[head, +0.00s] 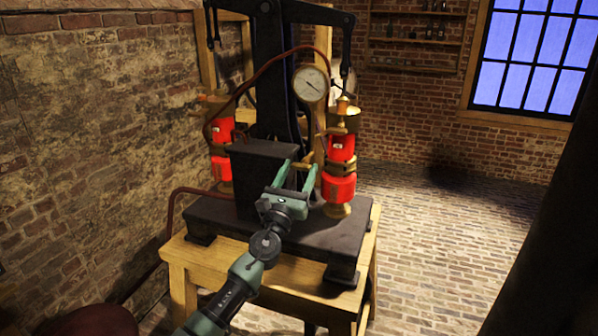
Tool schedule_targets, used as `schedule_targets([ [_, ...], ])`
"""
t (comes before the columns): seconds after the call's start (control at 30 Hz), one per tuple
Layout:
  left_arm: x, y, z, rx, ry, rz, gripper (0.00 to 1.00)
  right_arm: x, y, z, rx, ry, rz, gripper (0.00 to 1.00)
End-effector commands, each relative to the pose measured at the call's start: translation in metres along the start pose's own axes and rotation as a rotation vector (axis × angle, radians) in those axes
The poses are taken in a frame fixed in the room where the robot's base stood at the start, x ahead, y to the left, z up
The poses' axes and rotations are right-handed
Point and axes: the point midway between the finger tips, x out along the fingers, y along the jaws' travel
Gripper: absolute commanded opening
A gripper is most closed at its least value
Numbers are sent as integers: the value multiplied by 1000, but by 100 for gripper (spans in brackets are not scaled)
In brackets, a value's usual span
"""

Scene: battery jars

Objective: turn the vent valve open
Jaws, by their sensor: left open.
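A black pump apparatus stands on a dark base plate (330,232). A small brass fitting (304,161), which looks like the vent valve, sticks out by the black box (262,170) on the base. My left gripper (300,166) reaches in from below, its two green fingers open and apart. The brass fitting shows at the fingertips, partly hidden by them. I cannot tell whether the fingers touch it or which way its handle is turned. My right gripper is not in view.
Red cylinders with brass fittings stand on both sides, the right one (339,188) close beside my fingers. A round gauge (311,84) and a dark red hose (262,70) are above. The wooden table (275,281) carries everything. Brick floor (440,240) at right is clear.

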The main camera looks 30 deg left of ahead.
Motion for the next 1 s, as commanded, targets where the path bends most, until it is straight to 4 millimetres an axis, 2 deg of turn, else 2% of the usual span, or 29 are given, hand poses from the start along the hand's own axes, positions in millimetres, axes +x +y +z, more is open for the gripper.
schedule_targets([
  [0.13,0,0,0,0,0,0,56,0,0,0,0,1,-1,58],
  [0.17,0,0,0,0,0,0,54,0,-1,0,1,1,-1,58],
  [0.33,0,0,0,-1,0,0,7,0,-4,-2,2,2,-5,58],
  [0.67,0,-1,0,-45,0,18,7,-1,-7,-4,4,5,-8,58],
  [1.0,0,-3,1,-264,0,108,7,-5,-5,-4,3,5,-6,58],
])
